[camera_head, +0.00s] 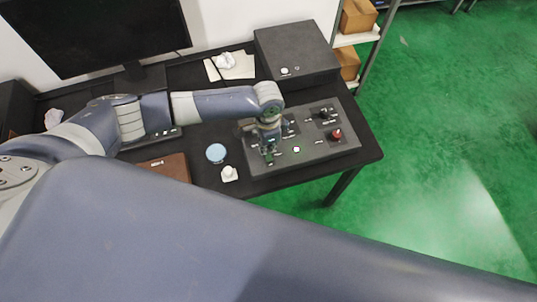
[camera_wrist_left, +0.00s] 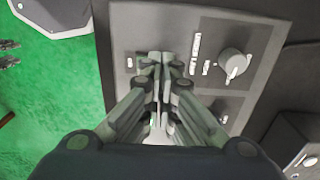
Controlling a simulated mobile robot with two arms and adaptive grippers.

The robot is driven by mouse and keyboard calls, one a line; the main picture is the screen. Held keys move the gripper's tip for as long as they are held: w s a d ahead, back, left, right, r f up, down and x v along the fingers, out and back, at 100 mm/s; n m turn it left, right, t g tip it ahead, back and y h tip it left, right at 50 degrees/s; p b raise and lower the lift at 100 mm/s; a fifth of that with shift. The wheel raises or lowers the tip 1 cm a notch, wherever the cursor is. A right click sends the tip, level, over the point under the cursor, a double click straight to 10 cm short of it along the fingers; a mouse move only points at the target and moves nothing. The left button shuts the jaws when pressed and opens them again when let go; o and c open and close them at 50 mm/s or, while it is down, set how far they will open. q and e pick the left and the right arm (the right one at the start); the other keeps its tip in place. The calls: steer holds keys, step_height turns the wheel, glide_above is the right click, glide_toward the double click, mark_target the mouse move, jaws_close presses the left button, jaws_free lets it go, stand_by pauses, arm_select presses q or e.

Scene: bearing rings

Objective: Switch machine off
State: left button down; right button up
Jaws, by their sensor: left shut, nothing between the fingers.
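The machine's control panel (camera_head: 310,155) is a dark grey box on the right part of the black table. It carries a red knob (camera_head: 336,134), a lit white button (camera_head: 296,149) and several small dark controls. My left gripper (camera_head: 268,156) is shut and empty, pointing down over the left part of the panel. In the left wrist view the shut fingers (camera_wrist_left: 160,62) are in front of the panel (camera_wrist_left: 150,25), beside white lettering and a grey rotary knob (camera_wrist_left: 234,64). The fingers hide what lies beneath them, and I cannot tell whether they touch the panel. My right gripper is not in view.
A dark box (camera_head: 297,52) stands behind the panel. A monitor (camera_head: 95,30) is at the back left. A light blue disc (camera_head: 216,153), a white object (camera_head: 229,174) and a brown book (camera_head: 168,167) lie left of the panel. Green floor (camera_head: 440,150) is open to the right.

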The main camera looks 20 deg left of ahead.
arm_select(q)
steer(key=shift+f+b, duration=0.45)
steer(key=shift+f, duration=0.45)
stand_by(0.3)
step_height(320, 180, up, 7)
steer(key=p, duration=0.8)
steer(key=shift+r, duration=0.1)
stand_by(0.4)
